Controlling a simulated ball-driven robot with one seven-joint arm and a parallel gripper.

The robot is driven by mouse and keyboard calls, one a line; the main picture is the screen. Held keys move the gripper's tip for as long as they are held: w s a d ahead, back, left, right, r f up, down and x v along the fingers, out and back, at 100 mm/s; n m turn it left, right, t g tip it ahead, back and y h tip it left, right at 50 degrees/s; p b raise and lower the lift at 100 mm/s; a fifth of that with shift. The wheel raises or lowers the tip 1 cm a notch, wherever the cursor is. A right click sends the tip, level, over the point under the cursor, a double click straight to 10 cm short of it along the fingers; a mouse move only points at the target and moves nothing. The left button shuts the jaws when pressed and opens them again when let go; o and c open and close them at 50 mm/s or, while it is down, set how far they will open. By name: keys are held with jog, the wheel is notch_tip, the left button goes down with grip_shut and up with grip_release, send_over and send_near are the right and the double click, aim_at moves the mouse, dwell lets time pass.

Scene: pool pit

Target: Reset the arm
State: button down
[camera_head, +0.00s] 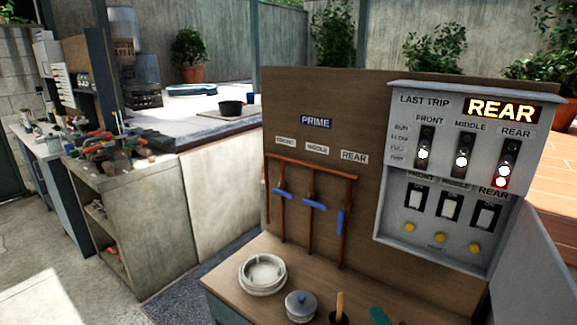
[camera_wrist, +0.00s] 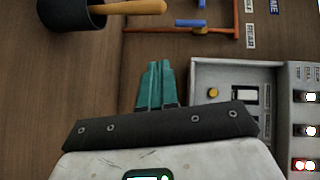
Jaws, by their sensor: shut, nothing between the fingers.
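My gripper (camera_wrist: 155,82) shows in the wrist view with its two teal fingers together and nothing between them. It points at the brown board, left of the grey control box (camera_wrist: 225,68). In the head view only a teal bit of my gripper (camera_head: 379,316) shows at the bottom edge, right of a dark cup (camera_head: 338,319) with a wooden handle. The rest of my arm is out of that view.
The control box (camera_head: 383,215) has a lit REAR sign (camera_head: 502,109) and a red lamp under REAR. Copper pipes (camera_head: 318,169) carry blue handles: front and middle crosswise, rear along its pipe. A white bowl (camera_head: 262,272) and lidded pot (camera_head: 301,305) stand on the counter.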

jog(key=s+d+f+n+g+h, duration=0.1)
jog(key=s+f+n+g, duration=0.3)
jog(key=s, duration=0.8)
jog(key=s+d+f+n+g+h, duration=0.1)
jog(key=s+d+f+n+g, duration=0.3)
jog(key=s, duration=0.9)
jog(key=s+d+f+n+g, duration=0.2)
jog(key=s+f+n+g, duration=0.2)
jog(key=s, duration=0.9)
jog(key=n+g, duration=0.1)
jog(key=g, duration=0.2)
jog(key=shift+d+f+n+h, duration=0.25)
jog(key=shift+f+n+h, duration=0.1)
jog(key=shift+n+h, duration=0.05)
